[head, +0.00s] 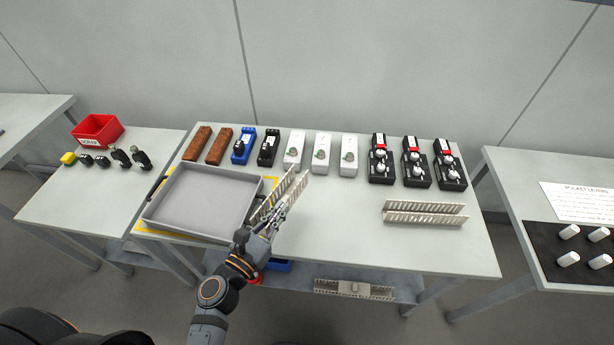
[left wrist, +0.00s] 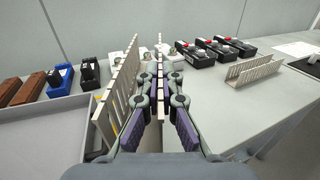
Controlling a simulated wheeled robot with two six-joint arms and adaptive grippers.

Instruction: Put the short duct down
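A light beige slotted duct (head: 278,192), which I take to be the short duct, is at my left gripper (head: 272,217), just right of the grey tray. In the left wrist view, the duct's left wall (left wrist: 122,88) stands beside the fingers. The gripper (left wrist: 158,80) is closed on its other wall, a thin strip between the fingers. The duct runs away from me, its open side up. I cannot tell whether its underside touches the table. My right gripper is not in view.
The grey tray (head: 205,199) is left of the duct. Another slotted duct (head: 425,213) lies at the table's right. Brown, blue, black and white devices line the back; a white one (head: 294,149) is just behind the duct. The table's middle right (head: 345,215) is clear.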

